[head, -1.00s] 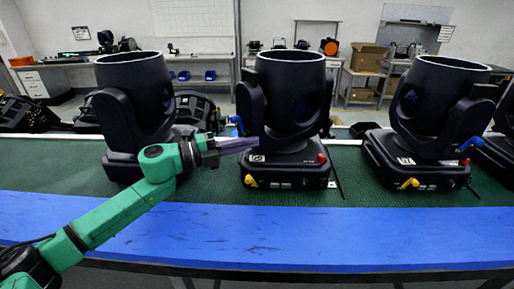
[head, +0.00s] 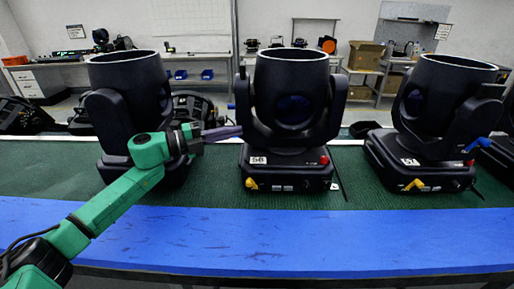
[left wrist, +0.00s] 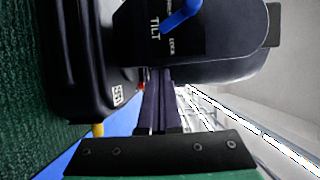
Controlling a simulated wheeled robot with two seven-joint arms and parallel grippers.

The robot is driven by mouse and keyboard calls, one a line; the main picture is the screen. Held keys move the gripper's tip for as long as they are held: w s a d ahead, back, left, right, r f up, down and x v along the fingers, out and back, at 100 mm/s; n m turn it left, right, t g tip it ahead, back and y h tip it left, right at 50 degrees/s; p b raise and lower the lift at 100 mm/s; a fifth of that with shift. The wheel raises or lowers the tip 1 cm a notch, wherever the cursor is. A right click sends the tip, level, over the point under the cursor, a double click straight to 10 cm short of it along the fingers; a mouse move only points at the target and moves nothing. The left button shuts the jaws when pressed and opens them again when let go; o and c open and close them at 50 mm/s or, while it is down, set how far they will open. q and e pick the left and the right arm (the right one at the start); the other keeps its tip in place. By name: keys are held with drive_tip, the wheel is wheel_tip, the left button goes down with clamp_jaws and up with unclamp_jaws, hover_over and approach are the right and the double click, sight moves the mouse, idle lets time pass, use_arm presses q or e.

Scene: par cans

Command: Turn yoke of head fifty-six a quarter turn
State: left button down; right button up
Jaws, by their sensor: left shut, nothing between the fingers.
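Head fifty-six (head: 292,95) is the middle black moving head, with a "56" label on its base (head: 286,172). Its yoke (head: 252,118) has one arm on each side of the barrel, which stands upright. My left gripper (head: 236,131) is shut and empty, pointing right with its tips close to the yoke's left arm; I cannot tell whether they touch. In the left wrist view the shut fingers (left wrist: 158,85) reach toward the yoke arm (left wrist: 205,45), which carries "TILT" lettering and a blue lever (left wrist: 182,14). My right gripper is not in view.
Another head (head: 125,85) stands left, partly behind my left arm. Head fifty-seven (head: 435,110) stands right, with a blue lever and yellow connector. All stand on a green mat (head: 220,185) behind a blue front strip (head: 250,235). The mat between the middle and left heads is narrow.

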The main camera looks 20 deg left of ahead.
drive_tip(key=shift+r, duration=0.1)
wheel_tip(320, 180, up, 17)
drive_tip(key=p, duration=1.7)
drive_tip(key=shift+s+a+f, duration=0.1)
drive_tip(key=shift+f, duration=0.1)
